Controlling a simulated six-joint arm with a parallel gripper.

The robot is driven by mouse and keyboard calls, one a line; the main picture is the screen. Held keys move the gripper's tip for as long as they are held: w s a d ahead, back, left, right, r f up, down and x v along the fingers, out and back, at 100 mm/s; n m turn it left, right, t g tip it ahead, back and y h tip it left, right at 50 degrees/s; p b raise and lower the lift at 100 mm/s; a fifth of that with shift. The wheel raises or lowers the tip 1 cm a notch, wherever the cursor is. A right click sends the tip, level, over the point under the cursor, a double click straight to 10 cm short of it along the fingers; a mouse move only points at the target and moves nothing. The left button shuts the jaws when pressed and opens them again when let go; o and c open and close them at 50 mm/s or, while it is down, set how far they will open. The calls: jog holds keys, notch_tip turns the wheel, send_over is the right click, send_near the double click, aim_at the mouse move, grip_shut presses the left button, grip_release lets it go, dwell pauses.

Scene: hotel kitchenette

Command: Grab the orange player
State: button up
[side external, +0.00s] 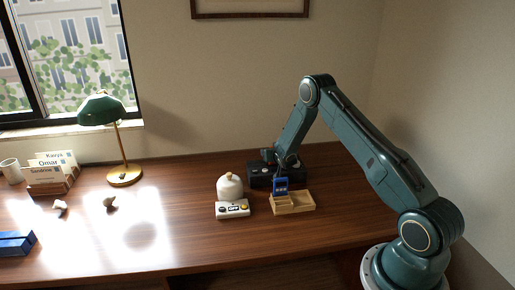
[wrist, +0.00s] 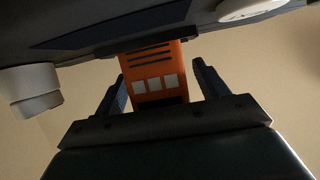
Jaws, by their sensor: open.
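The orange player (wrist: 155,78) shows in the wrist view, with dark slots and several pale squares on its face. My gripper (wrist: 165,90) is open, with one finger on each side of the player. Small gaps show beside it, the right one clearer; I cannot tell whether the left finger touches it. The player's upper end in the picture meets a dark body (wrist: 85,35). In the side external view my gripper (side external: 281,168) is low over the desk at a black box (side external: 258,180); I cannot make out the orange player there.
A white lidded jar (side external: 229,188) and a white panel with buttons (side external: 233,210) are to the left. A green lamp (side external: 102,108) stands farther left; the desk between is mostly clear.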

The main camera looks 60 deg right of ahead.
jog(key=c, duration=1.1)
jog(key=shift+r, duration=0.2)
notch_tip(320, 180, up, 20)
jog(key=shift+f, duration=0.15)
jog(key=shift+a, duration=0.1)
dwell(0.5)
